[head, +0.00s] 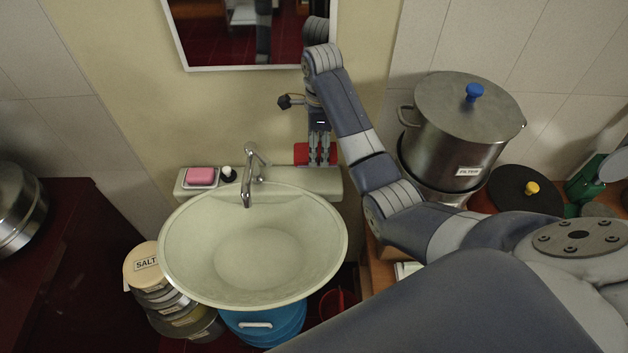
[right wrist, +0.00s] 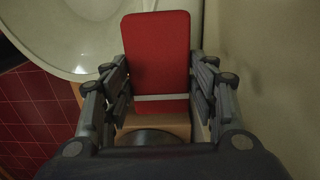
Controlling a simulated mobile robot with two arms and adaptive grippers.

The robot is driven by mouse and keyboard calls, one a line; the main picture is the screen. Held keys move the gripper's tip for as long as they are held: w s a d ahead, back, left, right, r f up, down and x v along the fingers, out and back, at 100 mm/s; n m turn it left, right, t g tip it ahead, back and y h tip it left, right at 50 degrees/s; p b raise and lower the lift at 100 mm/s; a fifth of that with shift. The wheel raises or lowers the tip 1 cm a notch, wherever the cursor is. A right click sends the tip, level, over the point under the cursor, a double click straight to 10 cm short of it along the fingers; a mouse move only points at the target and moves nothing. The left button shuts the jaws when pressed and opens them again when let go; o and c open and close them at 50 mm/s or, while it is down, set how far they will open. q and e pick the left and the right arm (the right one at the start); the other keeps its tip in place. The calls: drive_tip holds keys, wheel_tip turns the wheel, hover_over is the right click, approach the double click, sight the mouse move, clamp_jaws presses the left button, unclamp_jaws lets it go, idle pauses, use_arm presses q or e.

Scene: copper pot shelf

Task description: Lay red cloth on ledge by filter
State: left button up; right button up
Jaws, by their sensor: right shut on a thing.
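The red cloth (head: 301,153) is a flat, folded rectangle with rounded corners. In the head view it shows behind the fingers of my right gripper (head: 320,161), at the right end of the pale ledge (head: 278,182) behind the basin. The right gripper is shut on it. In the right wrist view the cloth (right wrist: 156,50) lies between the two fingers of the right gripper (right wrist: 157,82). I cannot tell whether the cloth touches the ledge. The steel pot labelled as the filter (head: 462,125) stands to the right, with a blue lid knob. My left gripper is not in view.
A framed mirror (head: 240,67) hangs above. A stack of tins (head: 165,290) stands lower left.

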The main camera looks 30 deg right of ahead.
drive_tip(key=shift+s+f, duration=0.15)
drive_tip(key=shift+f, duration=0.05)
wheel_tip(320, 180, down, 6)
drive_tip(key=shift+d+p, duration=0.1)
drive_tip(key=shift+p, duration=0.5)
wheel_tip(320, 180, down, 3)
drive_tip(key=shift+f+p, duration=0.1)
drive_tip(key=shift+p, duration=0.3)
drive_tip(key=shift+f, duration=0.25)
drive_tip(key=shift+f, duration=0.25)
drive_tip(key=o, duration=1)
drive_tip(key=shift+f, duration=0.1)
drive_tip(key=shift+o, duration=0.2)
